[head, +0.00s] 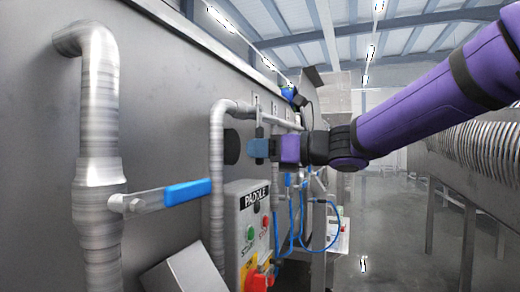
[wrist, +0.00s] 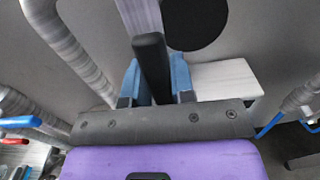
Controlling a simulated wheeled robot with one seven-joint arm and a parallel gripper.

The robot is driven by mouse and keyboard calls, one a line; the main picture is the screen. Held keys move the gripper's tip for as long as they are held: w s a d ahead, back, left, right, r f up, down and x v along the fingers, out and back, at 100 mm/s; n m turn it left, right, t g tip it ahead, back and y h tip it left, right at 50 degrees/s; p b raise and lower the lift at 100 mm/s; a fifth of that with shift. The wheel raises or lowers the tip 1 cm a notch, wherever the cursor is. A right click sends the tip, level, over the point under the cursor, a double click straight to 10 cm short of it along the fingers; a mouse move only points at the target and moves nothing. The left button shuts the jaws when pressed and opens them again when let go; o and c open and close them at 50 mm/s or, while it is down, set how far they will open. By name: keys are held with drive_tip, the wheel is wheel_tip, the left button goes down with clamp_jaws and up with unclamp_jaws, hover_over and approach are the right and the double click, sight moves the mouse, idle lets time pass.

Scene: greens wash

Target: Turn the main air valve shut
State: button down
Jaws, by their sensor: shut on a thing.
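My gripper (head: 256,148) reaches in from the right to the grey panel, its blue fingertips beside a pipe. In the wrist view, the blue fingers of my gripper (wrist: 157,83) are shut around the black grip of a flat metal lever (wrist: 151,62). The lever runs up out of the top of that view. In the head view, the lever (head: 259,120) stands about upright above the fingers; its grip is mostly hidden by them. No label shows that names it the main air valve, and its valve body is not clear.
A blue-handled valve lever (head: 187,192) sticks out sideways from a thick pipe (head: 98,180) at the left. A control box marked PADDLE (head: 236,222) is below my gripper. A black disc (head: 232,147) is on the panel behind. Blue hoses (head: 292,222) hang beyond; the aisle floor (head: 395,240) is clear.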

drive_tip(key=c, duration=1)
unclamp_jaws()
drive_tip(key=shift+o, duration=0.2)
drive_tip(key=v, duration=1)
drive_tip(key=shift+d, duration=0.4)
drive_tip(key=shift+s, duration=0.2)
